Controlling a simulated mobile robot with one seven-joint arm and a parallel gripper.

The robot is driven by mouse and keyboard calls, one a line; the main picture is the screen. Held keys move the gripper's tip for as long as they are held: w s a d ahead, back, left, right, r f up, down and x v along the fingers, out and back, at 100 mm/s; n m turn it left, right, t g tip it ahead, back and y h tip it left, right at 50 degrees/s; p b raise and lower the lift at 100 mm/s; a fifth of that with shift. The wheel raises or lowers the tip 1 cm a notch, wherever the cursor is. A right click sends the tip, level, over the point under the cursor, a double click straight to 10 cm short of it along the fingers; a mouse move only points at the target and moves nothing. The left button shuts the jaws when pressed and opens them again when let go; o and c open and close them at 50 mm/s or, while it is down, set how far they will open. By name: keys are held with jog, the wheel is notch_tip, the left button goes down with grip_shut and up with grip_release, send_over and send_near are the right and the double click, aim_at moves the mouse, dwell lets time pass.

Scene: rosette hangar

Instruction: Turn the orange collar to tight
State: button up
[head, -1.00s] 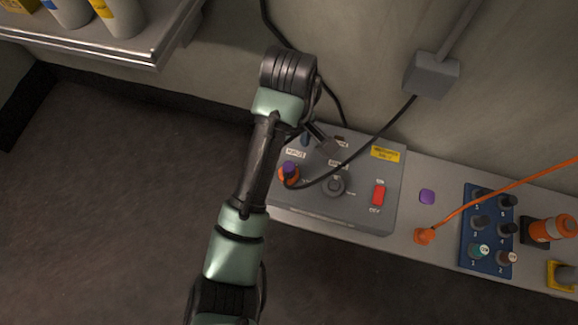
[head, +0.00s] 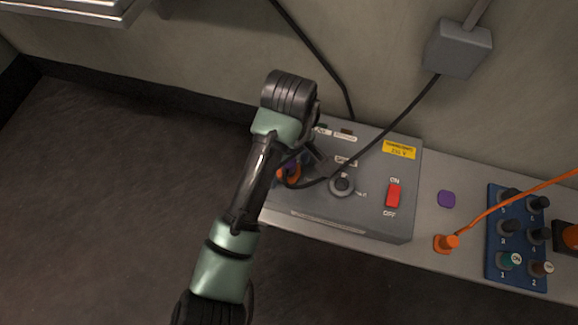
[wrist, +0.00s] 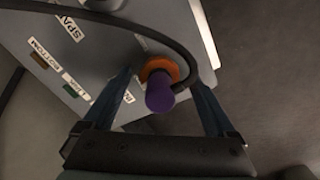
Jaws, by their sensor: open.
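The orange collar (head: 288,175) is on the left part of the grey control box. In the head view my arm partly covers it. In the wrist view the orange collar (wrist: 158,67) is a ring around the base of a purple plug (wrist: 160,97), against the box face. A black cable runs close by it. My gripper (wrist: 164,82) is open, with one finger on each side of the plug and collar. I see a gap on both sides. In the head view my gripper (head: 308,158) is partly hidden by my wrist.
The grey box (head: 330,222) carries a dark round knob (head: 342,184) and a red ON/OFF switch (head: 393,195). A black cable (head: 400,125) arches over the box. To the right are a purple button (head: 446,199), an orange plug (head: 446,243) and a blue knob panel (head: 517,270).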

jog(key=shift+c, duration=0.2)
jog(key=c, duration=1.3)
jog(key=shift+r, duration=0.1)
